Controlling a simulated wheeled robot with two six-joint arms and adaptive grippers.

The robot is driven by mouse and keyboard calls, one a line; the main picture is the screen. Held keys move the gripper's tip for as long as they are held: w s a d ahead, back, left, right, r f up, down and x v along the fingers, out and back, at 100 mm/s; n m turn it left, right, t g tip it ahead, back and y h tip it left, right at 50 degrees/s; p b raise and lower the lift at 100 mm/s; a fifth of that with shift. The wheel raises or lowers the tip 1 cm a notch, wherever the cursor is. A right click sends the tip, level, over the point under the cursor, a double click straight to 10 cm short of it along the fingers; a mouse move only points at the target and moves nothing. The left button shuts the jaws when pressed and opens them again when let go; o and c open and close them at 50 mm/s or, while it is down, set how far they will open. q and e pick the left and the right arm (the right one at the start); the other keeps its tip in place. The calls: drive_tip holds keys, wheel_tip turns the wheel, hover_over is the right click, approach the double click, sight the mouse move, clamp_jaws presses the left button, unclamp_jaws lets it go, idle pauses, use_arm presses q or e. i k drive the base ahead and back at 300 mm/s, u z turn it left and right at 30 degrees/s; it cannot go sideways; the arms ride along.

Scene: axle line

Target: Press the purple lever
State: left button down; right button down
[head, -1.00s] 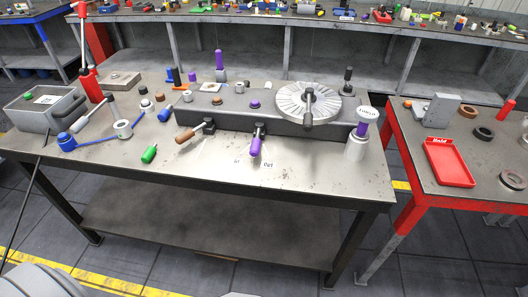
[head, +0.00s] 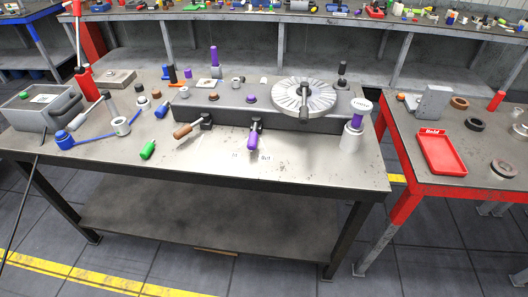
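A lever with a purple grip (head: 253,141) sticks out from the front face of a long grey block (head: 262,116) on the middle workbench. Its grip slants down toward the front of the bench, above two small white labels on the bench top. Beside it on the left is a similar lever with a brown grip (head: 183,131). A separate purple upright handle (head: 214,56) stands behind the block. Neither of my grippers is in view.
A round slotted disc (head: 293,95) sits on the block. A grey post with a purple neck (head: 353,138) stands near the bench's right end. A green-handled piece (head: 148,149) lies at front left. A red-framed table with a red tray (head: 441,152) is at right. The bench's front strip (head: 300,175) is mostly clear.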

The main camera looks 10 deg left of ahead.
sight(256, 121)
drive_tip(key=k, duration=0.2)
drive_tip(key=u, duration=1.35)
drive_tip(key=i, duration=0.5)
drive_tip(key=z, duration=0.05)
